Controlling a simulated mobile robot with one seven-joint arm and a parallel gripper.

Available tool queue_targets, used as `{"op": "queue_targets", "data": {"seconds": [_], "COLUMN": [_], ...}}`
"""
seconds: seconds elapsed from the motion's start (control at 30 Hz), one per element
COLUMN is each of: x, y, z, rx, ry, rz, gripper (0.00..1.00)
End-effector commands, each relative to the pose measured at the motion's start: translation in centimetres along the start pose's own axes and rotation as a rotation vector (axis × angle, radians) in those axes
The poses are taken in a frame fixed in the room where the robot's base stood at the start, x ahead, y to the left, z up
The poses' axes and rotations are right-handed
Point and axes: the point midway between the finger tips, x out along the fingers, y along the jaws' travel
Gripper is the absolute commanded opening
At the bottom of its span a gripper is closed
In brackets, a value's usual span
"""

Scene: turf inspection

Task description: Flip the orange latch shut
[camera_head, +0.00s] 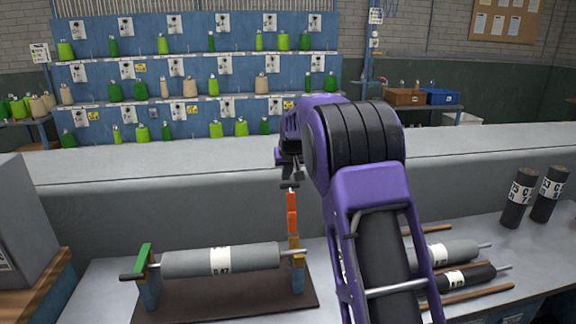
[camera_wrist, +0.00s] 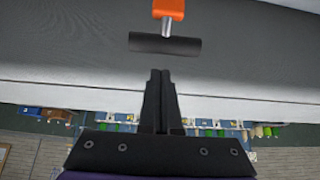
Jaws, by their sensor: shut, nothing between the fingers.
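The orange latch (camera_head: 292,212) stands upright, open, above the right post of a roller stand (camera_head: 225,306). In the wrist view its orange end (camera_wrist: 168,8) shows at the top, with a metal stem and a black crossbar handle (camera_wrist: 165,45). A grey roller (camera_head: 220,260) with a white label lies across the stand, its right shaft end at the post below the latch. My gripper (camera_wrist: 160,73) is shut and empty, its fingertips close to the crossbar with a small gap showing in the wrist view. In the head view my gripper (camera_head: 296,172) is just above the latch, partly hidden by my arm.
A green latch (camera_head: 142,260) lies at the stand's left post. Grey and black rollers (camera_head: 462,278) lie on the bench at right, partly behind my arm. Two black cylinders (camera_head: 518,199) stand farther right. A grey ledge (camera_head: 150,165) runs behind; shelves of bottles stand beyond.

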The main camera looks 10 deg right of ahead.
Motion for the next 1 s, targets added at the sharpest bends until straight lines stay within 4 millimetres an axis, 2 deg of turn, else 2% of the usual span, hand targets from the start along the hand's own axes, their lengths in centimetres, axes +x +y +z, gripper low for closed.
{"op": "queue_targets", "data": {"seconds": [0.1, 0.4, 1.0], "x": [-1.3, -2.7, -2.6], "y": [0.0, -0.1, 0.0], "z": [1.1, 2.8, 2.8], "rx": [0.000, -0.001, 0.000], "ry": [0.002, 0.001, 0.017], "rz": [-0.001, -0.001, -0.001], "gripper": [0.00, 0.00, 0.00]}}
